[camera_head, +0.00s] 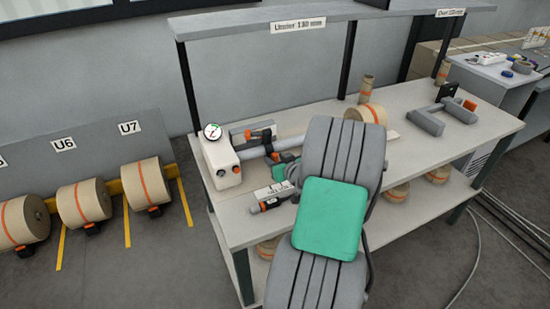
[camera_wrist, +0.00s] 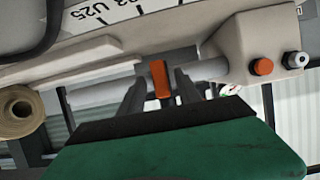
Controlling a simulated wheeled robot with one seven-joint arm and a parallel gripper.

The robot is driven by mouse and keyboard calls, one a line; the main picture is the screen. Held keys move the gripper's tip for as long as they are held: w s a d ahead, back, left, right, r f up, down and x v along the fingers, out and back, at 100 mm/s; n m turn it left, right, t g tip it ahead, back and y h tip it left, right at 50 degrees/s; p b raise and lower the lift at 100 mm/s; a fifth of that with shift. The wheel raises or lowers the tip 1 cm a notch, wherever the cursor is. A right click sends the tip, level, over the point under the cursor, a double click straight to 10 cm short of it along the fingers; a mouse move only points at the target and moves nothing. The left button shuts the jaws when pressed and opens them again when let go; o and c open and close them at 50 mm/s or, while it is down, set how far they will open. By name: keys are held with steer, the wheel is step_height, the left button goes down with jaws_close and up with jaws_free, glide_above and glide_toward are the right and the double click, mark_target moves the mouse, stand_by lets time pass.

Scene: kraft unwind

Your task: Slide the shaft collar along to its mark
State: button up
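In the wrist view the grey shaft (camera_wrist: 95,94) runs across the picture into a pale housing (camera_wrist: 240,45) at the right. An orange piece (camera_wrist: 160,80), which looks like the shaft collar or its lever, sits upright at the shaft. My gripper (camera_wrist: 160,74) has its two dark fingers apart, one on each side of this piece, with visible gaps. In the head view the shaft (camera_head: 291,143) leaves the white housing (camera_head: 222,160); my arm hides much of the area around the gripper.
The bench (camera_head: 236,226) also carries a gauge (camera_head: 212,131), a kraft roll (camera_head: 372,112) and a grey fixture (camera_head: 428,122). A shelf (camera_head: 240,24) spans above. Several rolls (camera_head: 84,203) stand at the left. The front right benchtop is mostly clear.

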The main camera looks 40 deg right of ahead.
steer(key=shift+w+d+f, duration=0.1)
steer(key=shift+w+f, duration=0.15)
steer(key=shift+w, duration=0.3)
steer(key=shift+c, duration=0.6)
jaws_close()
stand_by(0.5)
